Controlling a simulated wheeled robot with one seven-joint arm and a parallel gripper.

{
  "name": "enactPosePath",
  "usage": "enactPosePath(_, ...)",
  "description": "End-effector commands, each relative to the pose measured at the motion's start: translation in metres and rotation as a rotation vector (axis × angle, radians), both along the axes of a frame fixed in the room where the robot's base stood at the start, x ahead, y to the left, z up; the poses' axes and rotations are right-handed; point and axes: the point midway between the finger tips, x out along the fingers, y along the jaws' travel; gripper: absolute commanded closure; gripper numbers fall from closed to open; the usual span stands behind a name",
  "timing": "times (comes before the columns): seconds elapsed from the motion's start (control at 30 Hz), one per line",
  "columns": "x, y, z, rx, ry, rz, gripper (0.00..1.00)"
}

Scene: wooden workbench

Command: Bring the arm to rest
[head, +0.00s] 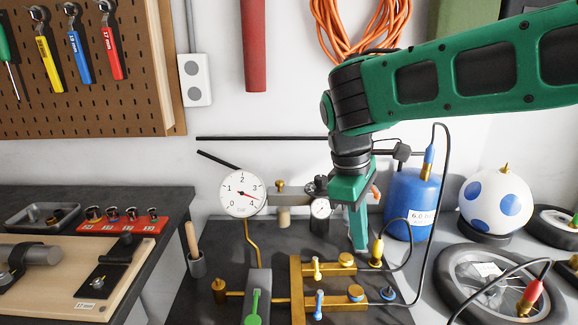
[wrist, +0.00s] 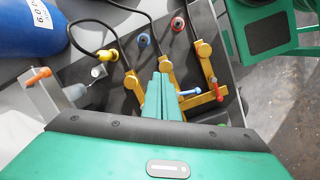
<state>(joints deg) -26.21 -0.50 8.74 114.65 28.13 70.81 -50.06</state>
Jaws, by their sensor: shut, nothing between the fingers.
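My green arm reaches in from the right in the head view and bends down to my gripper (head: 359,240). The gripper points down above the brass manifold (head: 297,290), near its back valve. In the wrist view the two green fingers of my gripper (wrist: 162,78) lie together, shut and empty, in front of the brass valve pipes. I cannot tell whether the fingertips touch anything below.
A white dial gauge (head: 243,193) stands left of my gripper. A blue tank (head: 410,205) and a white ball with blue spots (head: 495,203) stand to the right. Hoses with yellow, blue and red connectors loop close by. A black wheel (head: 497,285) lies at the front right.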

Motion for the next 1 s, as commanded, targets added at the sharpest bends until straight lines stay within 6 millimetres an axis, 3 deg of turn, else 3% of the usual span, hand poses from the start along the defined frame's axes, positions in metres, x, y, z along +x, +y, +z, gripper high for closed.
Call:
enactPosePath(0.03,-0.004,-0.038,0.0,0.0,-0.019,-0.122,1.0)
enactPosePath(0.2,-0.036,-0.139,-0.01,0.013,-0.074,-0.521,1.0)
enactPosePath(0.4,-0.104,-0.224,-0.032,0.05,-0.124,-0.986,1.0)
enactPosePath(0.5,-0.14,-0.248,-0.046,0.077,-0.141,-1.204,1.0)
enactPosePath(0.7,-0.189,-0.266,-0.068,0.125,-0.16,-1.496,1.0)
enactPosePath(0.77,-0.196,-0.267,-0.071,0.133,-0.163,-1.542,0.98)
enactPosePath(0.87,-0.201,-0.267,-0.074,0.141,-0.164,-1.579,0.74)
enactPosePath(1.0,-0.202,-0.268,-0.075,0.141,-0.164,-1.583,0.73)
